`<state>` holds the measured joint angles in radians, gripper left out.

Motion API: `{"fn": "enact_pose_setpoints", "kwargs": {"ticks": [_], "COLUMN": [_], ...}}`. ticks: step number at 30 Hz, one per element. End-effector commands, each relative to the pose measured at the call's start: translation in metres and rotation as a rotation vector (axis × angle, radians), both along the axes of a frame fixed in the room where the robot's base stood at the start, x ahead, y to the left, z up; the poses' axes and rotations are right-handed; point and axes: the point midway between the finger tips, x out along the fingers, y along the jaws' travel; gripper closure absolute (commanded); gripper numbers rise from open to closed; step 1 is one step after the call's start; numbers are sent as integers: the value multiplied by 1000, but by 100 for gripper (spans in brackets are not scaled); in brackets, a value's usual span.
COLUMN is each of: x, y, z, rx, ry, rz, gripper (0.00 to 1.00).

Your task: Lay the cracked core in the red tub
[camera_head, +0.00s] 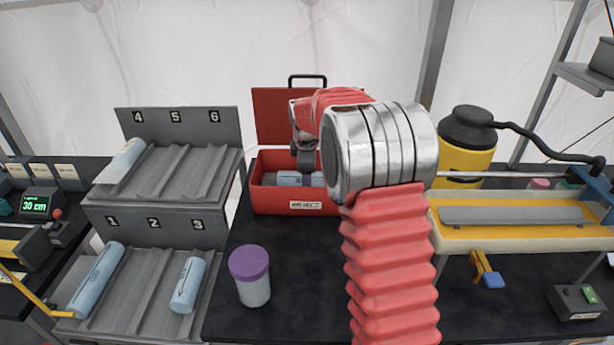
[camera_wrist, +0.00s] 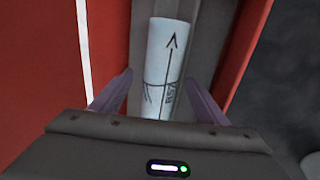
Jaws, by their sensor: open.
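The red tub (camera_head: 265,200) stands open at the back of the dark table, with a label on its front. A pale blue core (camera_head: 290,179) lies in it, partly hidden by my arm in the head view. In the wrist view the core (camera_wrist: 166,55) lies on the tub's grey floor and bears an arrow, lettering and dark branching lines like a crack. My gripper (camera_wrist: 160,92) is open, its fingers on either side of the core's near end, with gaps visible. The gripper (camera_head: 306,165) also shows over the tub in the head view.
A two-tier grey rack (camera_head: 160,215) at left has numbered slots, with cores in 4 (camera_head: 124,160), 1 (camera_head: 97,281) and 3 (camera_head: 188,285). A purple-lidded jar (camera_head: 250,277) stands before the tub. A yellow flask (camera_head: 466,140) and yellow tray (camera_head: 520,236) are at right.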

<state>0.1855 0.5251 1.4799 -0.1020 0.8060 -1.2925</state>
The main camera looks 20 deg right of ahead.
Motion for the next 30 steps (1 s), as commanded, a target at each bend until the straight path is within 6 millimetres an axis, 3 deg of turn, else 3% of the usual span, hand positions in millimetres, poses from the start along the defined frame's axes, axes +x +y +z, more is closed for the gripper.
{"fn": "enact_pose_setpoints", "kwargs": {"ticks": [21,30], "x": [-34,-38], "y": [17,18], "z": [110,119], "rx": [-1,0], "ry": [-4,-1], "rz": [1,1], "gripper": [32,32]}}
